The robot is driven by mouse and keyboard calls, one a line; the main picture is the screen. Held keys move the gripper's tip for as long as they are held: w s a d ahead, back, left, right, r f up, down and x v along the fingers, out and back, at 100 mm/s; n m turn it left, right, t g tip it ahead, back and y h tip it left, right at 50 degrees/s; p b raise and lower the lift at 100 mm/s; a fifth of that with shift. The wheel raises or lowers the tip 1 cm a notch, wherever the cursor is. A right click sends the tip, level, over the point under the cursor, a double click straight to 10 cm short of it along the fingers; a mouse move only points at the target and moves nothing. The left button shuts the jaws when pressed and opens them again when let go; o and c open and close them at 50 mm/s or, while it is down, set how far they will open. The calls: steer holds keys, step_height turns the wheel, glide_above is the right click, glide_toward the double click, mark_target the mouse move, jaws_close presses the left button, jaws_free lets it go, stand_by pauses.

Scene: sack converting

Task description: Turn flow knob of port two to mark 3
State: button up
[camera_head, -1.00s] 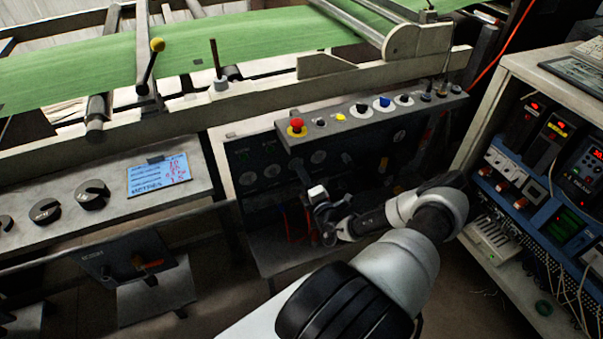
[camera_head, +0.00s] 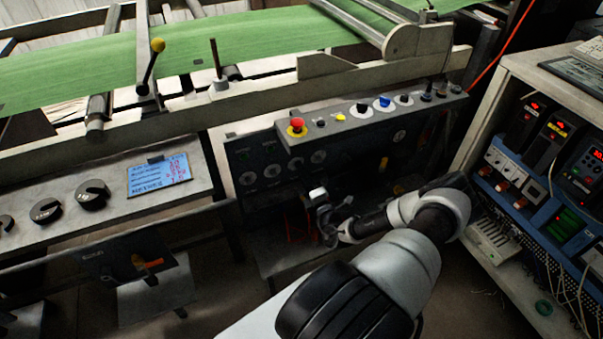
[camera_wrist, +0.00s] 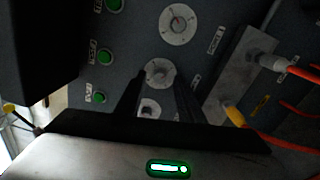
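The dark upright panel (camera_head: 255,200) carries several round white dials; it stands under the button ledge. In the wrist view a white round dial (camera_wrist: 160,73) lies just beyond and between my fingertips. A smaller white dial or knob (camera_wrist: 150,107) shows between the fingers, partly hidden. The labels are too small to read, so I cannot tell which is port two. My gripper (camera_wrist: 160,80) is open, with nothing visibly held. It faces the panel in the head view (camera_head: 322,200).
Green buttons (camera_wrist: 105,57) line the panel's left side in the wrist view. A metal block (camera_wrist: 240,75) with orange cables (camera_wrist: 285,145) is close on the right. Above the panel, the ledge (camera_head: 375,122) with a red button (camera_head: 296,127) overhangs. A control cabinet (camera_head: 520,225) stands right.

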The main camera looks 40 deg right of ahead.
steer(key=p+v, duration=0.2)
steer(key=v, duration=1.4)
steer(key=shift+s, duration=0.35)
steer(key=shift+a+r, duration=0.15)
